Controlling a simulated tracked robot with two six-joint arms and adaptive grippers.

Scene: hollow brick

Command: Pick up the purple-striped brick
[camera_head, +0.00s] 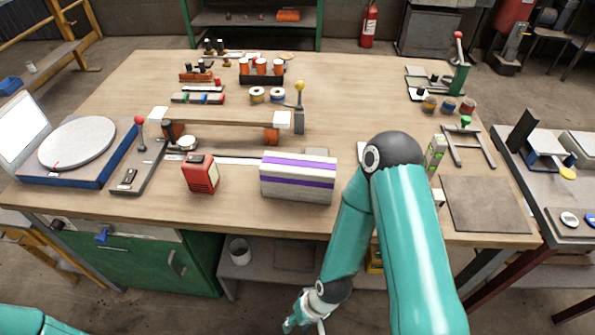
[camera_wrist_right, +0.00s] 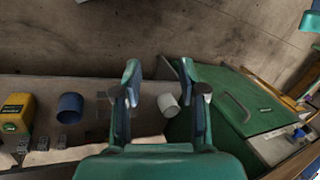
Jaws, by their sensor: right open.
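The purple-striped brick (camera_head: 298,178) is a pale block with purple stripes. It lies on the wooden workbench (camera_head: 250,217) near its front edge, in the head view. My right gripper (camera_head: 305,318) hangs low in front of the bench, below the brick and apart from it. In the right wrist view my right gripper (camera_wrist_right: 160,95) has its fingers spread with nothing held between them. The brick is not visible in the wrist view. Only a piece of my left arm shows at the bottom left of the head view; its gripper is out of frame.
A red box-shaped device (camera_head: 201,174) stands just left of the brick. Behind is a long wooden bar (camera_head: 230,117) on supports. A dark flat plate (camera_head: 485,204) lies at the right. Below, a lower shelf (camera_head: 290,262) holds a white cup (camera_head: 239,251) beside green drawers (camera_head: 165,262).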

